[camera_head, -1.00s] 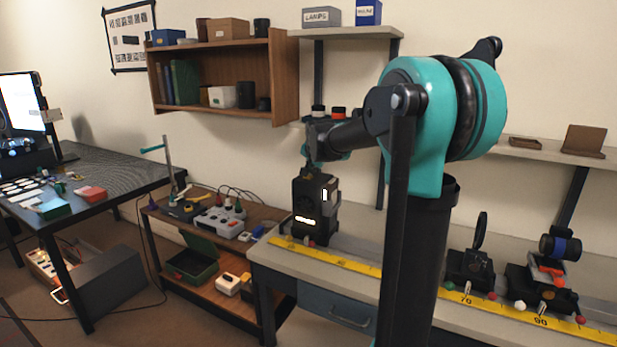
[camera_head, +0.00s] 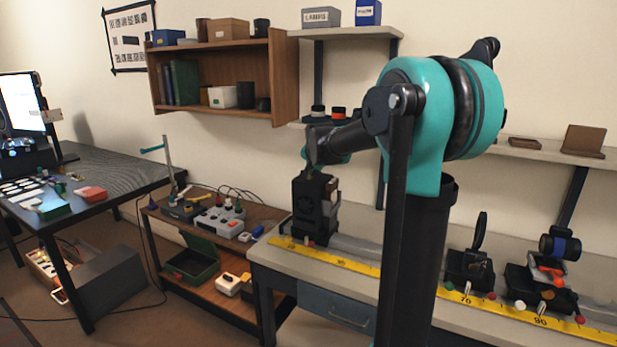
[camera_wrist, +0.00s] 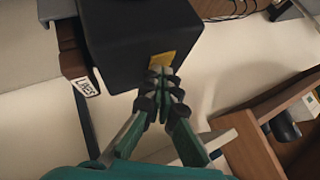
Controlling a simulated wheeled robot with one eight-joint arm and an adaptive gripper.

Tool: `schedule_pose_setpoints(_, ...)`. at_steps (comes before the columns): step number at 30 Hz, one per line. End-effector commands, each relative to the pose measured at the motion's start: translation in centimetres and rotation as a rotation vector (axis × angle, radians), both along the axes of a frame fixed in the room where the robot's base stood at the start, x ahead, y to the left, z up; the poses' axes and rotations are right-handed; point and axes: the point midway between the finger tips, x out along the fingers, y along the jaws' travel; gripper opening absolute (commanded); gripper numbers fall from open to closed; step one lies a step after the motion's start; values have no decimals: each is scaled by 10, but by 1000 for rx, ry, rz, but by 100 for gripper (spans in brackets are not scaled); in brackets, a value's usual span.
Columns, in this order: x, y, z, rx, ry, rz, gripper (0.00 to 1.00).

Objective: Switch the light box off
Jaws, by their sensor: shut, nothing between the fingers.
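The light box (camera_head: 302,210) is a black box standing upright at the left end of the grey bench. Its front window and slot show no light. In the wrist view the black box (camera_wrist: 125,30) fills the upper middle, with a small yellow patch (camera_wrist: 164,59) on its near edge. My gripper (camera_wrist: 161,76) is shut and empty, its fingertips at the yellow patch; I cannot tell whether they touch it. In the head view my gripper (camera_head: 313,165) is just above the top of the box, and its fingertips are hard to make out.
A yellow measuring strip (camera_head: 345,265) runs along the bench (camera_head: 275,275) front. Black holders with a lens (camera_head: 470,262) and a blue-ringed part (camera_head: 559,246) stand to the right. A low wooden cart (camera_head: 215,290) with a grey power unit (camera_head: 220,220) is on the left.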

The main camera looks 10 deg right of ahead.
Motion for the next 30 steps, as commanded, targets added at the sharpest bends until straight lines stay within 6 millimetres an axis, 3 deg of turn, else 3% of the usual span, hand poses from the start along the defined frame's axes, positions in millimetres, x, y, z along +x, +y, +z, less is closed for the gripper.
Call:
schedule_pose_setpoints(17,0,1,8,1,2,1,0)
schedule_pose_setpoints(30,0,1,45,0,1,0,0)
